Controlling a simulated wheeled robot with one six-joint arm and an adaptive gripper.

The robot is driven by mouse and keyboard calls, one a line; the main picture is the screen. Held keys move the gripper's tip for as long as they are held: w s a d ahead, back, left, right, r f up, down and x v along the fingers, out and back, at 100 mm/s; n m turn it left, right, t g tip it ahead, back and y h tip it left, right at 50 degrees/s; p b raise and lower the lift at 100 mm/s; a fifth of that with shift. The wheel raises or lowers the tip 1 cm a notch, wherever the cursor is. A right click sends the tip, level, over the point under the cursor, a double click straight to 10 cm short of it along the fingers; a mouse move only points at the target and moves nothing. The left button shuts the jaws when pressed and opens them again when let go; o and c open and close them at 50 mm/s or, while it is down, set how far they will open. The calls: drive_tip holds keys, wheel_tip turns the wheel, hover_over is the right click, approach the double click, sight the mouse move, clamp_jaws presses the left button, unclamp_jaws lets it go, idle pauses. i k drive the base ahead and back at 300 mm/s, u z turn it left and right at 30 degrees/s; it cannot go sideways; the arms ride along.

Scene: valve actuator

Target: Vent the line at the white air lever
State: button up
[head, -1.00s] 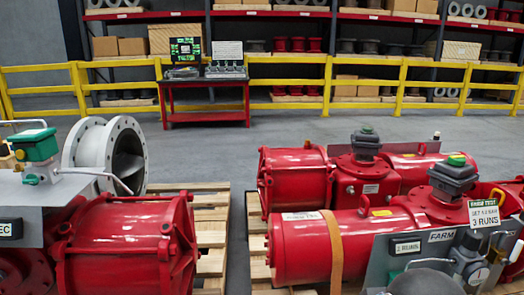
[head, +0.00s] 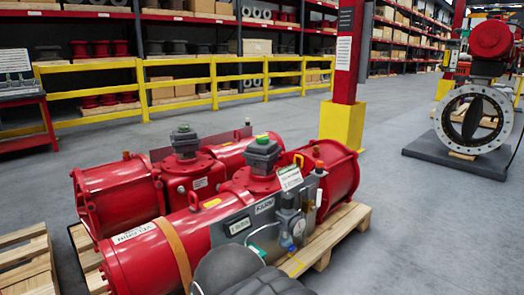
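Two red valve actuators lie side by side on a pallet. The nearer actuator (head: 150,247) carries a grey panel (head: 226,231) with a FARM label and air fittings (head: 289,222). A white tag (head: 290,178) stands above the fittings. I cannot make out a white lever for certain among these small parts. A dark grey rounded part of my arm shows at the bottom edge and covers the panel's lower front. My gripper's fingers do not show.
The farther actuator (head: 112,193) lies behind. A red post with a yellow base (head: 342,124) stands behind the pallet (head: 332,240). A flanged valve (head: 473,120) stands on a dark base at right. Yellow railing (head: 210,78) runs at the back.

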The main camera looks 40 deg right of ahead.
sight(319, 191)
drive_tip(key=z, duration=1.6)
drive_tip(key=i, duration=1)
drive_tip(key=u, duration=0.5)
